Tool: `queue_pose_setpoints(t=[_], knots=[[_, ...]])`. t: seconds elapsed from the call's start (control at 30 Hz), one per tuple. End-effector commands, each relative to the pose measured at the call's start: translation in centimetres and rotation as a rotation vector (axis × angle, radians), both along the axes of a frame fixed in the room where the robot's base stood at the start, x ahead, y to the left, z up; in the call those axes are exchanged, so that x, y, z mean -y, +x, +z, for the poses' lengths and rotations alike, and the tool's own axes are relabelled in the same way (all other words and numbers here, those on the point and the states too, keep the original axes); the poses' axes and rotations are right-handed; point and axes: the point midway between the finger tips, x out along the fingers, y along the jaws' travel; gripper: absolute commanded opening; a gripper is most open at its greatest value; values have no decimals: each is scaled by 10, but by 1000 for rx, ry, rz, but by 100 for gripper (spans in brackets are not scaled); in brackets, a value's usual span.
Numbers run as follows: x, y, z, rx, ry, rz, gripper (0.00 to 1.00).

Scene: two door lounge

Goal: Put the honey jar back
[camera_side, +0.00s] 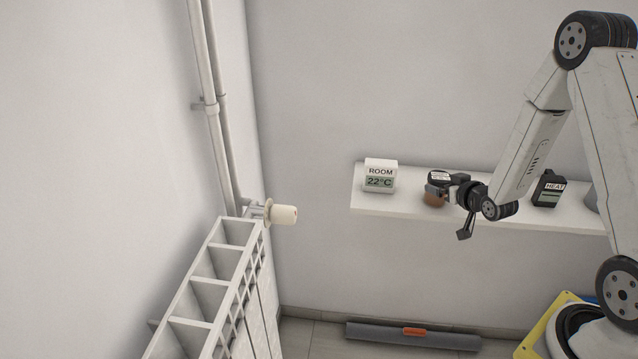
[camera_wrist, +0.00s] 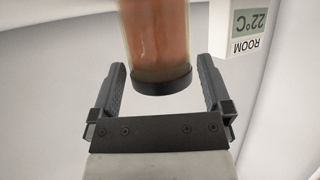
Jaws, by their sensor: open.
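The honey jar (camera_side: 434,200) has an amber-brown body and a dark lid with a pale top. It appears upright on the white wall shelf, partly hidden by my gripper (camera_side: 445,190) in the side view. In the wrist view, the jar (camera_wrist: 158,35) and its black lid (camera_wrist: 163,82) show between the two fingers of my gripper (camera_wrist: 162,66). The fingers are open, with a visible gap on each side of the jar. The jar's far end is cut off by the frame edge there.
A ROOM display reading 22°C (camera_side: 380,175) stands on the shelf (camera_side: 375,207) left of the jar, also in the wrist view (camera_wrist: 248,28). A black HEAT box (camera_side: 548,189) stands to the right. A radiator (camera_side: 222,280) with a white valve knob (camera_side: 284,215) is at left.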

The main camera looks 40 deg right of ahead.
Motion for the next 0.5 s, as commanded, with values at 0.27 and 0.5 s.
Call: queue_pose_setpoints(t=[0.27,0.5], knots=[[-8,-29,13,1,-1,-2,100],[-13,-42,19,1,-1,-1,100]])
